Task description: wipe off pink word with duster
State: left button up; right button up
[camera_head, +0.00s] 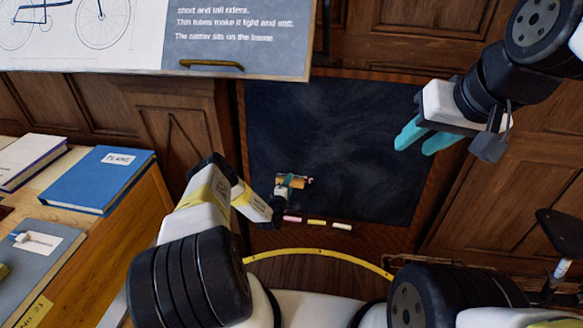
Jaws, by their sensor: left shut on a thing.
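My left gripper (287,185) is in front of the lower left part of a dark chalkboard (335,135). It is shut on a small brown block, which looks like the duster (298,182); the fingers cover part of it. I cannot tell whether the block touches the board. No pink word shows; the dark board bears only faint pale smudges. A grey panel (240,52) at the top carries white lettering, cut off by the frame's upper edge. My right gripper (425,138) has teal fingers, is open and empty, and hangs at the board's upper right.
Pink (292,219), yellow (317,222) and white (342,226) chalks lie below the dark board. A brass handle (211,64) sits on the upper panel's lower edge. A wooden desk (130,235) with a blue book (100,180) stands at left. A dark stool (560,232) stands at right.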

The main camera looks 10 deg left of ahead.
aim_at(297, 184)
pick_arm(q)
jog(key=shift+s+d+r, duration=0.1)
jog(key=shift+s+d, duration=0.05)
jog(key=shift+d, duration=5.25)
jog(key=shift+s, duration=0.1)
jog(key=shift+a, duration=0.15)
jog(key=shift+a, duration=3.55)
jog(key=shift+w+a, duration=0.2)
jog(key=shift+a, duration=0.9)
jog(key=shift+w+a, duration=0.2)
jog(key=shift+a, duration=0.9)
jog(key=shift+s+a, duration=0.1)
jog(key=shift+a, duration=2.95)
jog(key=s, duration=0.6)
jog(key=shift+r, duration=0.35)
